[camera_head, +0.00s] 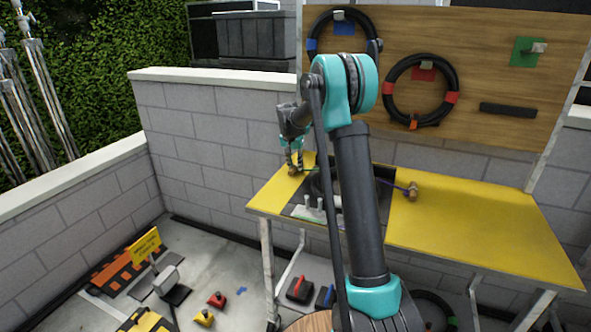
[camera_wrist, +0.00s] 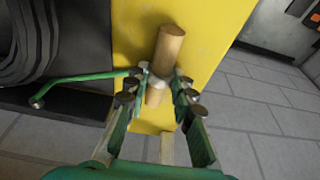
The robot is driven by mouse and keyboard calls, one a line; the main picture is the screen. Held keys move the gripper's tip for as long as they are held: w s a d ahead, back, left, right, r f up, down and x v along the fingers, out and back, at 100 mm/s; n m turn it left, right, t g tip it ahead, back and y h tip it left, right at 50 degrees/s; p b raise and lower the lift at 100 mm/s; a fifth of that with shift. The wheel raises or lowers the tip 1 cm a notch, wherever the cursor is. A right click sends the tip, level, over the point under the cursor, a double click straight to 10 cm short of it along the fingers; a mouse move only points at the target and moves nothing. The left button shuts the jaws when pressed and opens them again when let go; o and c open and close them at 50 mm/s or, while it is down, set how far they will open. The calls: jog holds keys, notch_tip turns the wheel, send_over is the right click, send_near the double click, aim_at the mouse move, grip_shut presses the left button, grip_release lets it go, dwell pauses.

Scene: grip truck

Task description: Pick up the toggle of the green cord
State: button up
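The toggle of the green cord (camera_wrist: 170,48) is a light wooden cylinder with a pale band at its middle. It lies over the yellow table top (camera_wrist: 212,45) near the edge. The green cord (camera_wrist: 85,77) runs left from the band to a small metal end. My gripper (camera_wrist: 160,76) is open, its fingers on either side of the toggle around the band, with small gaps seeming to show. In the head view my gripper (camera_head: 294,160) points down at the table's left end, with the toggle (camera_head: 293,171) small beneath it.
A dark recess with coiled black hose (camera_wrist: 25,35) lies left of the toggle. Another wooden toggle on a purple cord (camera_head: 412,191) lies to the right. A block wall (camera_head: 215,140) stands close behind. The table's right part is clear.

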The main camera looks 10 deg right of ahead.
grip_shut()
notch_tip(320, 180, up, 19)
send_over(295, 165)
notch_tip(295, 165, down, 8)
jog(key=shift+s, duration=0.2)
dwell(0.8)
jog(key=shift+f, duration=0.15)
jog(key=shift+f, duration=0.65)
